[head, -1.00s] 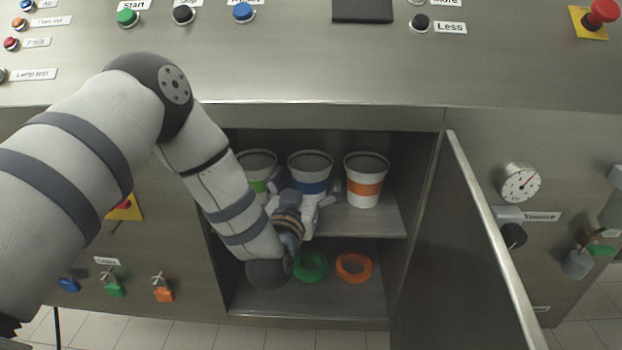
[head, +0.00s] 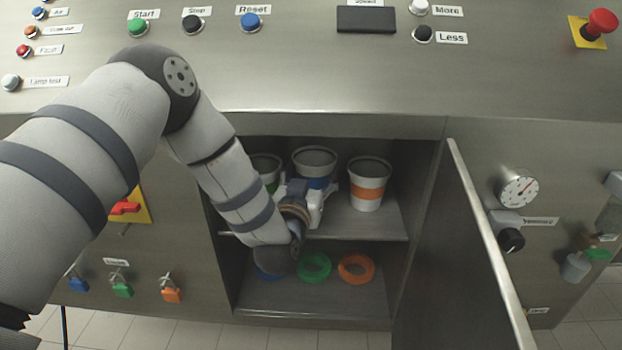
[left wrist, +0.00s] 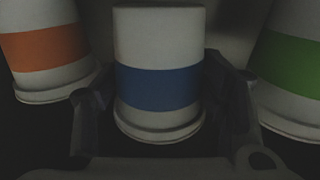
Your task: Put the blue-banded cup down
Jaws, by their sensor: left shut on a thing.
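The blue-banded cup (head: 316,160) is white with a dark inside and sits over the upper shelf of the open cabinet, between two other cups. My left gripper (head: 309,188) is shut on it from the front, with a finger on each side. The left wrist view shows the cup's blue band (left wrist: 159,88) between the two fingers. The cup looks upright. Its base is hidden by my gripper in the head view, so I cannot tell whether it touches the shelf. My right gripper is in no view.
An orange-banded cup (head: 368,186) stands close on the right, a green-banded cup (head: 265,164) on the left, partly hidden. Green (head: 314,267), orange (head: 356,268) and blue rings lie on the lower shelf. The open door (head: 450,250) bounds the right side.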

